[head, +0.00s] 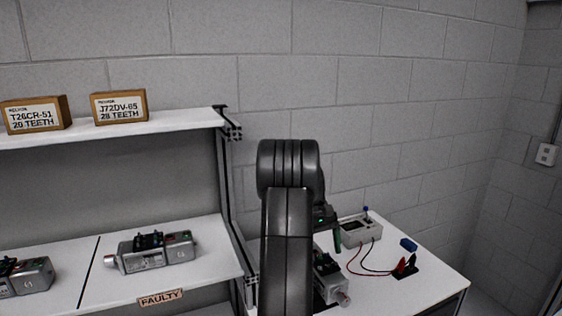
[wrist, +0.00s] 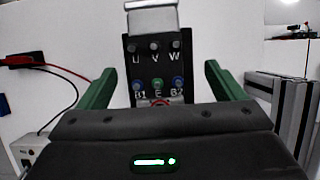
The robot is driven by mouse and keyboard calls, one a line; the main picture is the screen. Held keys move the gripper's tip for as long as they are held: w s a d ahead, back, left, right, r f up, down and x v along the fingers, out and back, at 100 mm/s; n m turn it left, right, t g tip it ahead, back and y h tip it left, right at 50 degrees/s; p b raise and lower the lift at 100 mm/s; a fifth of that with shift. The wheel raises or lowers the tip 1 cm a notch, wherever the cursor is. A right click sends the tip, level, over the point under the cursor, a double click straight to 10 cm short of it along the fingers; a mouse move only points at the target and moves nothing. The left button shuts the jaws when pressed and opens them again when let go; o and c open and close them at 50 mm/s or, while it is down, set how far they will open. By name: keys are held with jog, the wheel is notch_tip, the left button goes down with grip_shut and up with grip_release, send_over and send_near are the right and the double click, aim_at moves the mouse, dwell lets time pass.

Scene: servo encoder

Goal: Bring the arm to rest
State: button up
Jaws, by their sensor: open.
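My gripper (wrist: 160,92) is open, with its two green fingers apart on either side of a servo motor's black terminal block (wrist: 155,68), marked U, V, W and B1, E, B2. I cannot tell whether the fingers touch it. In the head view the same grey motor (head: 329,284) lies on the white table (head: 420,285).
A meter box (head: 360,230) with red and black leads to clips (head: 405,265) and a small blue piece (head: 408,244) are on the table. To the left, a shelf (head: 205,262) holds two motors above a FAULTY label; two boxes stand on the upper shelf (head: 185,119).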

aim_at(321, 259)
jog(key=shift+w+d+f+b, duration=0.2)
jog(key=shift+w+f+b, duration=0.25)
jog(key=shift+f, duration=0.2)
jog(key=shift+w+d+f+b, duration=0.15)
jog(key=shift+w+f+b, duration=0.2)
jog(key=shift+f, duration=0.25)
jog(key=b, duration=0.1)
jog(key=f, duration=0.1)
jog(key=s+f+b, duration=0.1)
jog(key=shift+s+a+f+b, duration=0.1)
jog(key=shift+a+f+b, duration=0.15)
jog(key=shift+b, duration=0.05)
jog(key=shift+d+f, duration=0.1)
jog(key=shift+f, duration=1.3)
